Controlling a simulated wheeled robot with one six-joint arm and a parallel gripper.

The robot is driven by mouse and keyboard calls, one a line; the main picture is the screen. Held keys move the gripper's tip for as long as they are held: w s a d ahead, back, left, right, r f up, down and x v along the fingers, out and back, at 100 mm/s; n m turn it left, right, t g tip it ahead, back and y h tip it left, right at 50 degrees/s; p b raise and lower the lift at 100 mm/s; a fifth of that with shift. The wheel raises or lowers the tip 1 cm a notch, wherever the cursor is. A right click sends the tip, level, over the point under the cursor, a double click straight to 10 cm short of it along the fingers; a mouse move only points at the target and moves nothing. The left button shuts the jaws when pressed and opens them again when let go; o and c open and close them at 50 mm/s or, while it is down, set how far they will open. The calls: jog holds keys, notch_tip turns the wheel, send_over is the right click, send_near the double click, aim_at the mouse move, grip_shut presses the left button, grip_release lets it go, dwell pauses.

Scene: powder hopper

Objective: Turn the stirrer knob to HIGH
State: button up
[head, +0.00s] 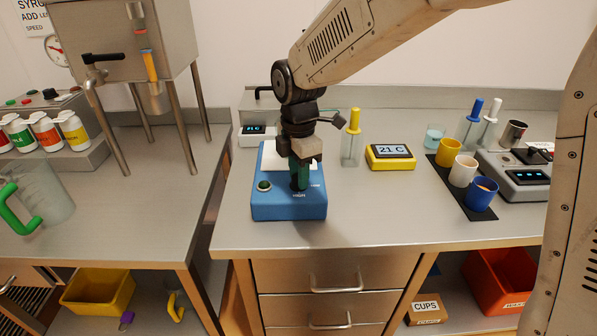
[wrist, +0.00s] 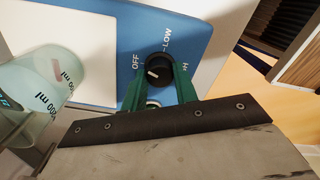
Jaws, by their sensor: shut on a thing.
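The blue stirrer (head: 275,208) with a white top plate stands near the front left of the right-hand bench. It also shows in the wrist view (wrist: 208,35). My gripper (head: 300,184) points down at its front panel and hides the knob in the head view. In the wrist view, the black knob (wrist: 158,65) sits between the green fingers of my gripper (wrist: 160,78), which are shut on it. OFF and LOW are legible around the knob, and HIGH is partly hidden. A pale mark shows on the knob's near side; I cannot tell which setting it indicates.
A green button (head: 264,185) is left of the knob. A clear graduated vessel (wrist: 38,85) is close by in the wrist view. The bench front is clear.

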jog(key=m, duration=0.4)
jog(key=shift+m, duration=0.4)
jog(key=m, duration=0.3)
jog(key=shift+m, duration=0.3)
jog(key=m, duration=0.4)
jog(key=shift+r, duration=0.1)
jog(key=m, duration=0.4)
jog(key=shift+w, duration=0.1)
jog(key=m, duration=0.4)
jog(key=shift+m, duration=0.3)
jog(key=m, duration=0.3)
jog(key=shift+m, duration=0.4)
jog(key=m, duration=0.3)
jog(key=shift+m, duration=2.1)
